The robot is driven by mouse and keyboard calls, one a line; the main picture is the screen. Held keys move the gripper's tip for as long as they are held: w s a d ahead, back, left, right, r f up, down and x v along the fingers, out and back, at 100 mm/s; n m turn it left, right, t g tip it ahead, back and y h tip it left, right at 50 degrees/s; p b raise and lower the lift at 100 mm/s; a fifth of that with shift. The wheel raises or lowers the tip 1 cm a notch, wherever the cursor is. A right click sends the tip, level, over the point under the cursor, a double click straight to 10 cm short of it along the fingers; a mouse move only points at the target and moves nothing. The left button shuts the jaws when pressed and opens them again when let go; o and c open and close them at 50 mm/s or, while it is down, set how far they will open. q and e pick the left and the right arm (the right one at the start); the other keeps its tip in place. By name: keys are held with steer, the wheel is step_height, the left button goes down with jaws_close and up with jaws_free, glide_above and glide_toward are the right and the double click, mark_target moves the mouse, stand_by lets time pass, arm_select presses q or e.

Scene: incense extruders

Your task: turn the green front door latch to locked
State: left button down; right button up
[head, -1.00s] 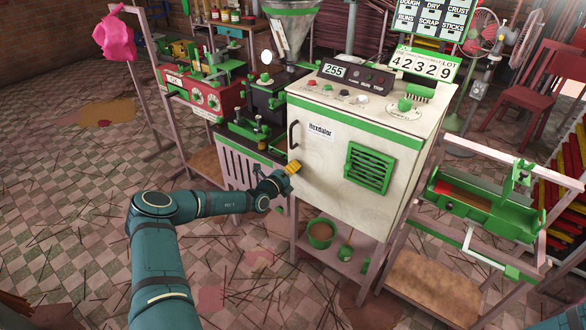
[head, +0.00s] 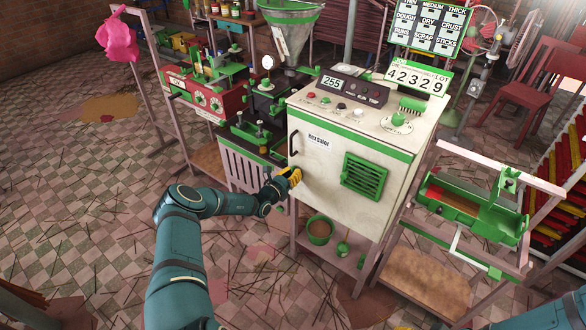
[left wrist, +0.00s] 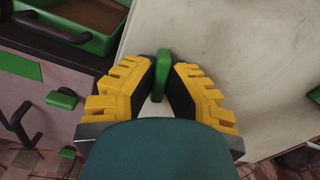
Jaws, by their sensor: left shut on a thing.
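The white cabinet door (head: 325,185) is closed, with a dark handle (head: 293,143) at its upper left. My left gripper (head: 294,174), with yellow fingers, is at the door's left edge, below the handle. In the left wrist view the green latch (left wrist: 163,64) stands between the two fingertips, and the gripper (left wrist: 163,70) is shut on it. The latch's long side runs roughly up and down in that view. In the head view the latch is hidden by the fingers. My right gripper is not in view; only part of my right arm shows at the lower right.
A green vent (head: 364,170) is on the door's right side. A green pot (head: 319,230) stands on the shelf below. A green trough (head: 470,205) is on a rack at the right. A green-trimmed bench (head: 250,165) stands left of the cabinet. The floor at left is open, with scattered sticks.

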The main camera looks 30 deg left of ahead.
arm_select(q)
steer(key=m+p, duration=0.2)
steer(key=m, duration=0.1)
steer(key=shift+r+m, duration=0.2)
steer(key=shift+m, duration=0.1)
steer(key=shift+f+m+p, duration=0.1)
steer(key=shift+m+p, duration=0.75)
steer(key=shift+m, duration=0.95)
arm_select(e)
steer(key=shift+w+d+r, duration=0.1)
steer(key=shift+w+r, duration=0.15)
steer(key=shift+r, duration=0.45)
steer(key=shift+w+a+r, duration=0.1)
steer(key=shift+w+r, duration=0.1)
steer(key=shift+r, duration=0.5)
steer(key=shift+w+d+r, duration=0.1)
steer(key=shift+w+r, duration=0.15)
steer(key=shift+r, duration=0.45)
arm_select(q)
steer(key=c, duration=1)
jaws_free()
steer(key=shift+w, duration=0.1)
steer(key=shift+f, duration=0.1)
steer(key=s, duration=1.2)
steer(key=shift+a, duration=0.4)
